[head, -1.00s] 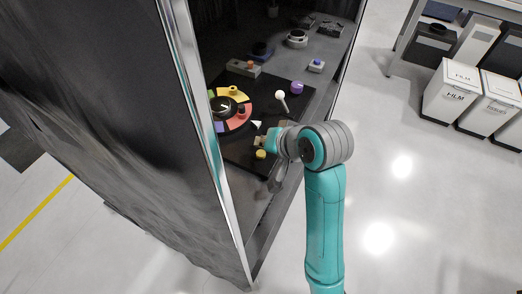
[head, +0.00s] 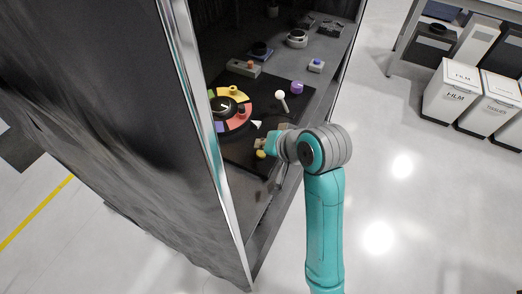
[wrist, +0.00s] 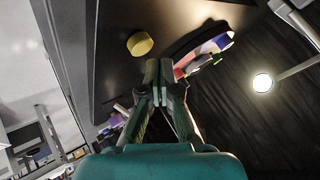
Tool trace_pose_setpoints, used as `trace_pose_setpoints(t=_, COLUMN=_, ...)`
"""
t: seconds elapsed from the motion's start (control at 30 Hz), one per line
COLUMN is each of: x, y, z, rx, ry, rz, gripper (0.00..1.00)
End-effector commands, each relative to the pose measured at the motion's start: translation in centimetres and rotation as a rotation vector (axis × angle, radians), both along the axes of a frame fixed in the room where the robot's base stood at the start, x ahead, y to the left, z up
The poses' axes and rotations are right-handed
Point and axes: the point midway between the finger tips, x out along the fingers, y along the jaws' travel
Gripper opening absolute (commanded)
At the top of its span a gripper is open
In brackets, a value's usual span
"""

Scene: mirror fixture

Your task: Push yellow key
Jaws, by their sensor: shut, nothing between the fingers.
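A ring of coloured segments (head: 240,116) lies on a dark panel (head: 240,150); it includes a yellow segment (head: 236,94) with a small knob on it. A separate small yellow disc (head: 261,154) sits on the panel, partly covered by my gripper in the head view. In the wrist view the yellow disc (wrist: 140,44) shows clear, up and left of the fingertips, and part of the coloured ring (wrist: 205,50) shows to their right. My gripper (wrist: 158,66) is shut and empty. I cannot tell whether its tips touch the panel.
A white-tipped lever (head: 281,97) and a purple knob (head: 297,87) stand on the panel right of the ring. The dark cabinet's metal edge (head: 200,110) rises at left. White bins (head: 452,90) stand far right.

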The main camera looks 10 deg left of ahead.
Motion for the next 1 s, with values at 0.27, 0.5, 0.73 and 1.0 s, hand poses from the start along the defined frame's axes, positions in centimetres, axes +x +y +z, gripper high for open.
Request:
trace_pose_setpoints(t=0.27, x=0.00, y=0.00, z=0.00, rx=0.000, ry=0.000, rz=0.000, gripper=0.00)
trace_pose_setpoints(t=0.5, x=0.00, y=0.00, z=0.00, rx=0.000, ry=0.000, rz=0.000, gripper=0.00)
trace_pose_setpoints(t=0.73, x=-0.02, y=-0.01, z=-0.45, rx=0.000, ry=0.001, rz=0.001, gripper=0.00)
trace_pose_setpoints(t=1.0, x=-0.02, y=0.00, z=-0.87, rx=0.000, ry=0.000, rz=0.000, gripper=0.00)
